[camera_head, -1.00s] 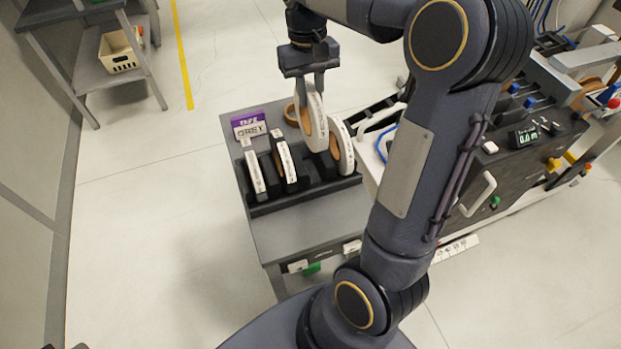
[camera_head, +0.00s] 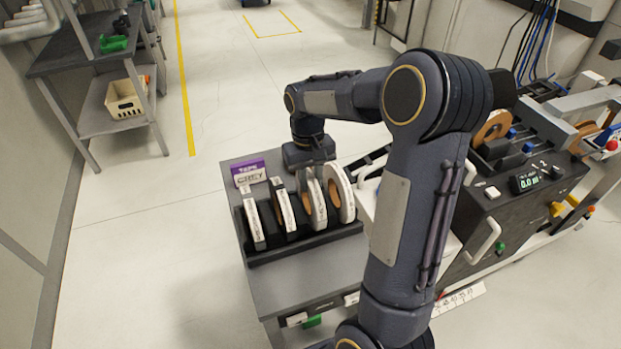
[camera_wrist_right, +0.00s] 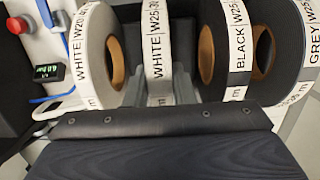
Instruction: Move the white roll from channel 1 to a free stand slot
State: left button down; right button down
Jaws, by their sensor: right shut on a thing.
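My right gripper (camera_head: 309,176) is shut on a white roll (camera_head: 316,208), gripping it from above at its upper edge. The roll stands upright in the black stand (camera_head: 262,256), between a black roll (camera_head: 284,207) on the left and another white roll (camera_head: 342,193) on the right. In the right wrist view the held white roll (camera_wrist_right: 156,45) reads WHITE W25, between the grey metal fingers (camera_wrist_right: 184,88). The other white roll (camera_wrist_right: 82,50) reads WHITE W20. Whether the held roll touches the slot bottom is hidden. My left gripper is not in view.
A grey roll (camera_head: 254,220) fills the leftmost slot. A purple box (camera_head: 248,168) sits behind the stand on the grey cart (camera_head: 295,277). The edge banding machine (camera_head: 510,222) with its display stands to the right. Open floor lies left of the cart.

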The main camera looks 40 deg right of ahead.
jog(key=shift+f, duration=0.25)
jog(key=c, duration=1.2)
grip_release()
jog(key=shift+c, duration=0.2)
notch_tip(320, 180, up, 12)
jog(key=w, duration=0.1)
jog(key=s+a+f+n+t+y, duration=0.1)
jog(key=s+a+f+t, duration=0.1)
jog(key=s+a, duration=0.5)
jog(key=s+a+f+n+t+y, duration=0.1)
jog(key=s+a+f+t+y, duration=0.1)
jog(key=s+a+t, duration=0.3)
jog(key=s+a, duration=0.3)
jog(key=s, duration=0.4)
jog(key=shift+s+f, duration=0.15)
jog(key=shift+s, duration=0.2)
